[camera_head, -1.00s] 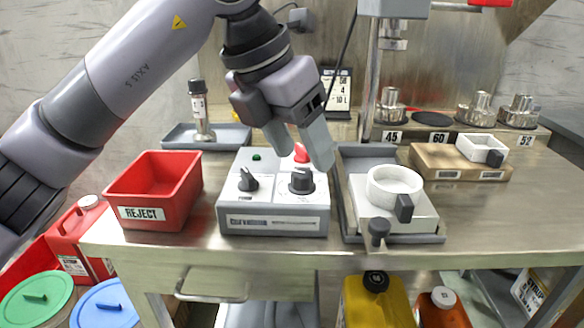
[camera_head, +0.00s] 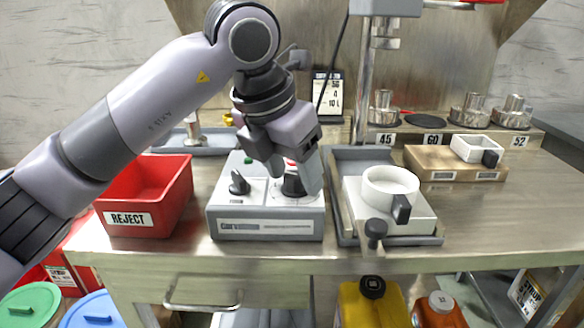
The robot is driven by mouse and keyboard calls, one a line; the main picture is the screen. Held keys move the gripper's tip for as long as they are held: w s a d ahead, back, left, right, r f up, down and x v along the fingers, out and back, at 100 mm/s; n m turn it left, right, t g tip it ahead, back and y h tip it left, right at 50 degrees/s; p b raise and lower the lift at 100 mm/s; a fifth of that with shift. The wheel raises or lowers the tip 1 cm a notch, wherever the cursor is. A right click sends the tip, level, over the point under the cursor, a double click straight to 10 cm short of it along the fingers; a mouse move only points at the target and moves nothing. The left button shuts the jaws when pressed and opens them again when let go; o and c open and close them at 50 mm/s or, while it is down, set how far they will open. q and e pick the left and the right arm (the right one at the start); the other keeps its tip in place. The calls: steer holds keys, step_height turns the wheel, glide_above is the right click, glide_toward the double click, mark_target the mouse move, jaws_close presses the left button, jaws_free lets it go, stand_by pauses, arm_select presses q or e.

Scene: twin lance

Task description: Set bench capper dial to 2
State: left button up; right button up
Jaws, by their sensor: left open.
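The bench capper control box (camera_head: 266,226) is a white and grey unit at the front of the bench. It has a black left knob (camera_head: 239,184), a larger black right dial (camera_head: 293,188) on a marked face, a green button (camera_head: 248,160) and a red button mostly hidden by my gripper. My left gripper (camera_head: 295,182) points down, open, with its fingers on either side of the right dial. I cannot tell whether the fingers touch it. They hide part of the dial face, and the numbers are too small to read. My right gripper is not in view.
A red REJECT bin (camera_head: 147,197) stands left of the box. A grey tray (camera_head: 350,226) with a white fixture and ring (camera_head: 390,187) stands close on the right. A wooden block (camera_head: 455,163) lies farther right. A grey tray (camera_head: 212,141) is behind. The bench's right side is clear.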

arm_select(q)
steer(key=c, duration=1)
steer(key=shift+c, duration=0.2)
steer(key=shift+m, duration=0.3)
